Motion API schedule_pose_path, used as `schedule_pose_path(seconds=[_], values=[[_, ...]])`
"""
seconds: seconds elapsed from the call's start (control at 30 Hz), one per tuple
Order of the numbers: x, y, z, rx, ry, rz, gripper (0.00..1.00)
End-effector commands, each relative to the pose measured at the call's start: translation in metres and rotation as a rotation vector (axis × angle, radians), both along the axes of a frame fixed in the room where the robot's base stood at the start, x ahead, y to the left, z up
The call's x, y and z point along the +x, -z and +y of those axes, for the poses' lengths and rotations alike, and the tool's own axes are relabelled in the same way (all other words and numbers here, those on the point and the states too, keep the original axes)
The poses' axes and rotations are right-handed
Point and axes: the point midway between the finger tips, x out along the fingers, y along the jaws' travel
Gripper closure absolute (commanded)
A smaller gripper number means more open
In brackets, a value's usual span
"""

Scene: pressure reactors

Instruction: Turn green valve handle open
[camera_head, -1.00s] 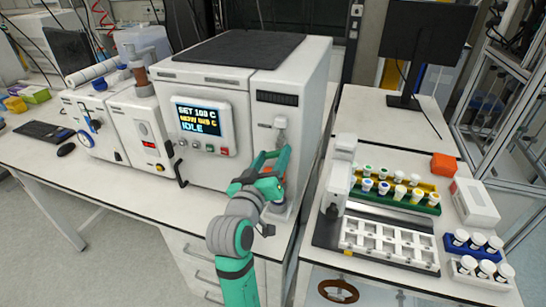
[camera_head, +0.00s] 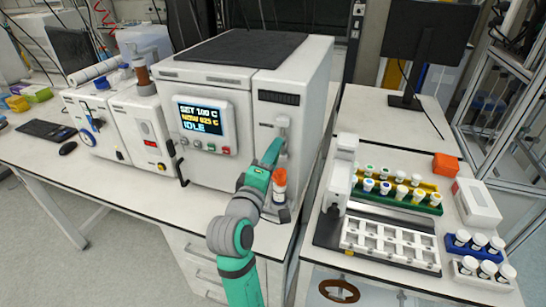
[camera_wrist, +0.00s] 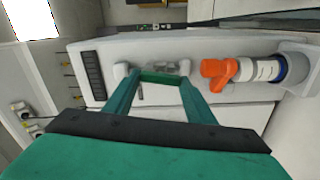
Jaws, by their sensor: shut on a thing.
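The green valve handle (camera_wrist: 160,76) is a short green bar on the front of the white reactor, in the wrist view. My gripper (camera_wrist: 160,80) has one finger at each end of this bar and is shut on it. In the head view my gripper (camera_head: 274,150) reaches up to the right part of the reactor front, just below a white fitting (camera_head: 283,124). The handle cannot be told apart from my green fingers there.
The reactor screen (camera_head: 199,116) reads IDLE. A side table at right holds a vial rack (camera_head: 400,198) and a white tray (camera_head: 388,245).

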Motion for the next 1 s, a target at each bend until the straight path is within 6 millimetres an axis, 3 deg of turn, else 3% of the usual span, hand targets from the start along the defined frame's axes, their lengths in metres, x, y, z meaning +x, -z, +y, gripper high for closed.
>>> schedule_pose_path(seconds=[0.4,0.93,0.97,1.0], values=[[0.0004,0.0012,0.0006,-0.173,-0.002,0.057,0.72],[0.0002,0.0014,0.0010,-0.195,-0.002,0.064,0.72],[0.0002,0.0014,0.0010,-0.195,-0.002,0.064,0.48],[0.0002,0.0014,0.0010,-0.195,-0.002,0.064,0.38]])
